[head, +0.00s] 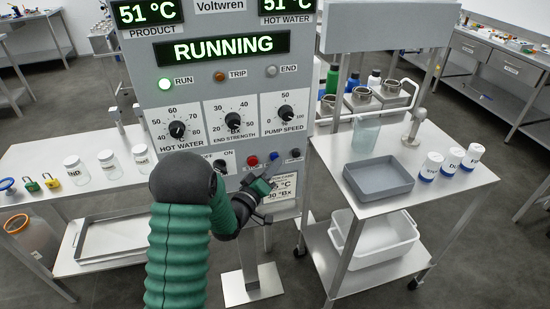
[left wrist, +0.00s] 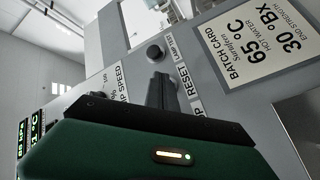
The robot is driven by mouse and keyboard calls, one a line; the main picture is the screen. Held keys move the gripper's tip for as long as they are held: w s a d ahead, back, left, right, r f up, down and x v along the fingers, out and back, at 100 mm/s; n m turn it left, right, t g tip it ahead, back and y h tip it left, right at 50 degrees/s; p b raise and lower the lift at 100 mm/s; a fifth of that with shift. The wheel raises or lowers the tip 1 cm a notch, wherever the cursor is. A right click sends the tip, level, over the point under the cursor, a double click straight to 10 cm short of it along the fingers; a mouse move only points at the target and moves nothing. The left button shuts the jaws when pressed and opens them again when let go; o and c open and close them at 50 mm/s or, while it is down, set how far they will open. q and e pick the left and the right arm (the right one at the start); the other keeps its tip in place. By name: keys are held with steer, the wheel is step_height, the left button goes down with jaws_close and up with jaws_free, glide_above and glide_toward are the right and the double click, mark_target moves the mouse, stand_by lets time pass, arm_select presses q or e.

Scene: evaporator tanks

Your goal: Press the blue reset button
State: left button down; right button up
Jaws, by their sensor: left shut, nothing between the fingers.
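The blue reset button (head: 274,156) is on the grey control panel (head: 240,100), between a red button (head: 252,161) and a black button (head: 296,153). My left gripper (head: 270,172) is shut and empty, just below the blue button in the head view. I cannot tell whether the fingertips touch the blue button. My right gripper is not in view.
The batch card (left wrist: 262,45) is on the panel close to the buttons. Knobs (head: 234,119) sit above, and the screen (head: 225,47) reads RUNNING. A steel cart (head: 430,200) with a grey tray (head: 378,178) stands right; a table with jars (head: 108,164) stands left.

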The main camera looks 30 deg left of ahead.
arm_select(q)
steer(key=shift+a, duration=0.1)
steer(key=shift+w+a+r, duration=0.15)
steer(key=shift+w+a, duration=0.05)
stand_by(0.4)
steer(key=shift+s+d, duration=0.15)
steer(key=s+d, duration=0.4)
steer(key=shift+d, duration=0.35)
stand_by(0.7)
